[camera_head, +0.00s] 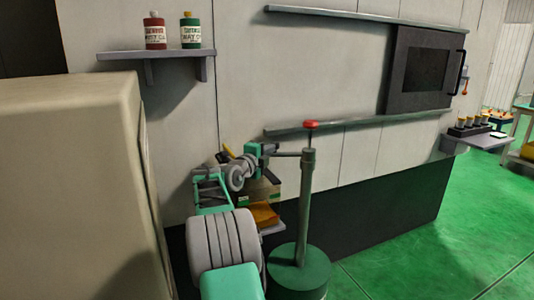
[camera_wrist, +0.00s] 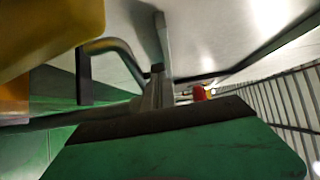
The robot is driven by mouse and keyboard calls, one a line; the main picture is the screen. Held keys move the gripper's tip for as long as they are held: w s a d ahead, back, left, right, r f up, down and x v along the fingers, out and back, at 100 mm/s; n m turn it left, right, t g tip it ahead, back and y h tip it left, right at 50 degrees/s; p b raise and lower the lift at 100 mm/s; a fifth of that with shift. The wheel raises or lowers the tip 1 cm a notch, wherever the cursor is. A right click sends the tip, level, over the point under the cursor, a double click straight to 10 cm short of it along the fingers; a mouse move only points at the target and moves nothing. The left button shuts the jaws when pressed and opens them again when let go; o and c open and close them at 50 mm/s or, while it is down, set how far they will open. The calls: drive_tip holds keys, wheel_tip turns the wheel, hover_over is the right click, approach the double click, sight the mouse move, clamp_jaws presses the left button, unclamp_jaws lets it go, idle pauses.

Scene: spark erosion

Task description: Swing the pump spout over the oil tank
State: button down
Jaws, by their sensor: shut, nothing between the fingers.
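The pump is a grey post (camera_head: 305,205) with a red knob (camera_head: 311,125) on top, rising from a round green drum (camera_head: 299,276). A thin spout (camera_head: 288,153) sticks out to the left from near the post's top. My gripper (camera_head: 269,149) is shut, close to the spout's left end; I cannot tell whether they touch. In the wrist view a bent grey tube (camera_wrist: 113,45) passes beyond my fingers (camera_wrist: 154,95), and nothing shows held between them. I cannot make out which thing is the oil tank.
A large beige cabinet (camera_head: 70,190) fills the left side. A machine wall carries a shelf (camera_head: 150,54) with a red bottle (camera_head: 155,32) and a green bottle (camera_head: 191,31). An orange tray (camera_head: 264,213) sits low behind my arm. Green floor (camera_head: 440,260) is clear at right.

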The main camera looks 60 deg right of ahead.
drive_tip(key=shift+w+r, duration=0.3)
drive_tip(key=shift+r, duration=0.65)
drive_tip(key=s+a+f, duration=0.1)
drive_tip(key=a+f, duration=0.1)
drive_tip(key=a, duration=0.5)
drive_tip(key=shift+s+a, duration=0.2)
drive_tip(key=shift+a, duration=0.15)
drive_tip(key=shift+a, duration=0.1)
